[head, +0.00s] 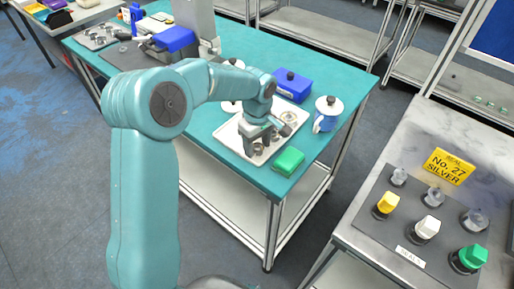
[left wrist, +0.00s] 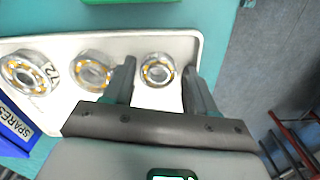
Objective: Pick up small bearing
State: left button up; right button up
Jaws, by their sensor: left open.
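In the left wrist view, the small bearing (left wrist: 158,70), a metal ring with yellowish balls, lies at the right end of a white tray (left wrist: 130,39). A mid-sized bearing (left wrist: 95,72) and a larger bearing (left wrist: 28,73) lie to its left. My left gripper (left wrist: 160,66) is open, with one finger on each side of the small bearing; whether they touch it I cannot tell. In the head view, my left gripper (head: 257,141) points down over the tray (head: 231,142) and partly hides its contents. My right gripper is not in view.
On the teal table (head: 222,44) a green box (head: 288,162), a blue box (head: 293,88) and a blue-white lidded container (head: 326,117) stand around the tray. A blue box marked SPARES (left wrist: 14,128) shows left. A metal bench (head: 346,236) with knobs stands right.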

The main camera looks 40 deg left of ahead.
pick_arm(q)
jog(key=shift+w, duration=0.1)
jog(key=c, duration=0.7)
jog(key=shift+c, duration=0.8)
